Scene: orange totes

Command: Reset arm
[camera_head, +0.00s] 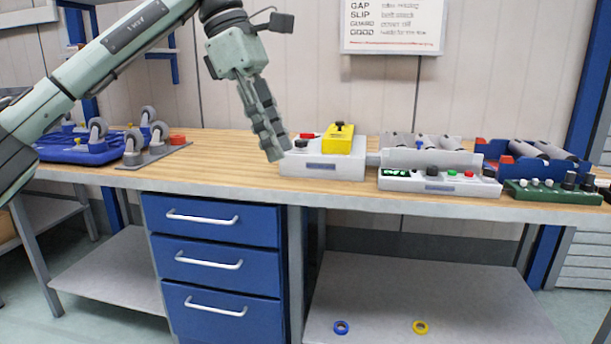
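My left arm comes in from the left, and its gripper (272,150) hangs pointing down over the workbench, just left of a grey control box. The fingers are seen edge-on, so I cannot tell whether they are open or shut. I see nothing clearly held in them. The grey box (322,166) carries a yellow block with a black knob (339,138), and a red and a black button. My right gripper is not in view.
The wooden bench top (225,160) is bare left of the gripper. A blue caster base (80,147) and a grey caster plate (150,155) lie at left. A button panel (440,182), a green panel (553,192) and roller units (530,150) stand at right. Blue drawers (212,255) are below.

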